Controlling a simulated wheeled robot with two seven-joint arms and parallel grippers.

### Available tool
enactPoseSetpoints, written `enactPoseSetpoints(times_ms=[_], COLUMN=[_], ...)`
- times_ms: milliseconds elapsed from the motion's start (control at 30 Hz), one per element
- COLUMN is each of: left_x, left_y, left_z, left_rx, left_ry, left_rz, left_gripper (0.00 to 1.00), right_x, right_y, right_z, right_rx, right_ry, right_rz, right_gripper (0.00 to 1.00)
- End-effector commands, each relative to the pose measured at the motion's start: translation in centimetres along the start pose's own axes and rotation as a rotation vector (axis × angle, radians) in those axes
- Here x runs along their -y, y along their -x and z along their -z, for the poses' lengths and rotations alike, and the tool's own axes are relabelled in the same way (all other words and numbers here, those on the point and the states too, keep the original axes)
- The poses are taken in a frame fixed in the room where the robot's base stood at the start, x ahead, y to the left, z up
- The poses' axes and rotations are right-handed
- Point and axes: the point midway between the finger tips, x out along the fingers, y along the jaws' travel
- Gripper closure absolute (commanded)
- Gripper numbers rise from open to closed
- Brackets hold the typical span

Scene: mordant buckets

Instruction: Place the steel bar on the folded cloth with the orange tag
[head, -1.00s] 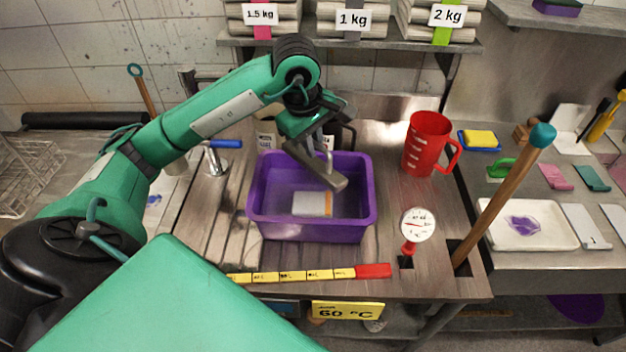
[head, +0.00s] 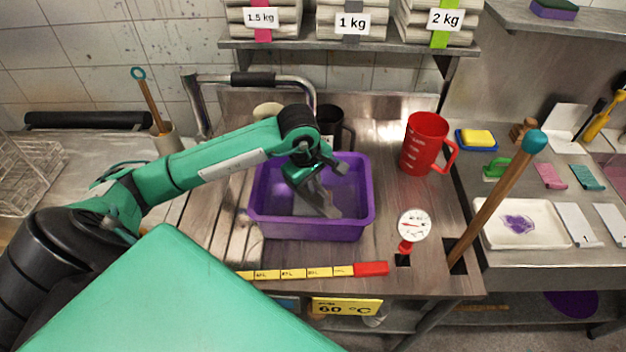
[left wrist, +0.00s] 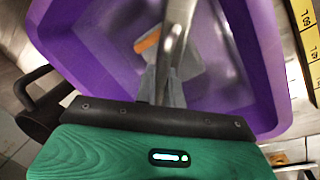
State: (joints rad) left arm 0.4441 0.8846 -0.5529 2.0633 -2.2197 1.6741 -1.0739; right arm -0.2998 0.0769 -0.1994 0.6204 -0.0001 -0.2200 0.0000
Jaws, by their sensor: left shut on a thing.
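My left gripper (head: 316,190) is inside the purple tub (head: 314,232), pointing down, shut on the steel bar (head: 327,207). In the left wrist view the bar (left wrist: 178,38) runs up and away from between the fingers (left wrist: 164,88). The folded grey cloth (left wrist: 193,68) with its orange tag (left wrist: 148,42) lies under the bar in the tub. In the head view the gripper and bar hide most of the cloth. I cannot tell whether the bar touches it. My right gripper is not in view.
A red jug (head: 420,145) stands right of the tub, with a dial thermometer (head: 413,226) and a slanted wooden pole (head: 490,205) nearer. A dark mug (head: 331,125) is behind the tub. A yellow marked strip (head: 293,273) lies in front. The tub walls surround my gripper.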

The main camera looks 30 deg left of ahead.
Motion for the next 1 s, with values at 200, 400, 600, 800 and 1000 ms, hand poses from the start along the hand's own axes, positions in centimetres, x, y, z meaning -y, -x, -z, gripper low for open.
enactPoseSetpoints(times_ms=[200,400,600,800,1000], left_x=[-0.1,0.0,0.0,0.0,-0.1], left_y=[-0.1,-0.5,-0.4,-0.3,1.0], left_z=[0.0,0.0,0.0,0.0,0.1], left_rx=[-0.001,-0.001,0.000,0.000,-0.002], left_ry=[0.000,0.000,0.000,0.001,0.000], left_rz=[-0.004,-0.005,-0.002,-0.002,-0.006], left_gripper=[1.00,1.00,0.68,0.68,0.68], right_x=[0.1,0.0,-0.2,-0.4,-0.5], right_y=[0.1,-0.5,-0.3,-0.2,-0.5], right_z=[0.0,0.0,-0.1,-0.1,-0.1], right_rx=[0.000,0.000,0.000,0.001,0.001], right_ry=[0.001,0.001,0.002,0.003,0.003], right_rz=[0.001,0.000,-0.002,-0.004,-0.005], right_gripper=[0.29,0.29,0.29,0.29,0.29])
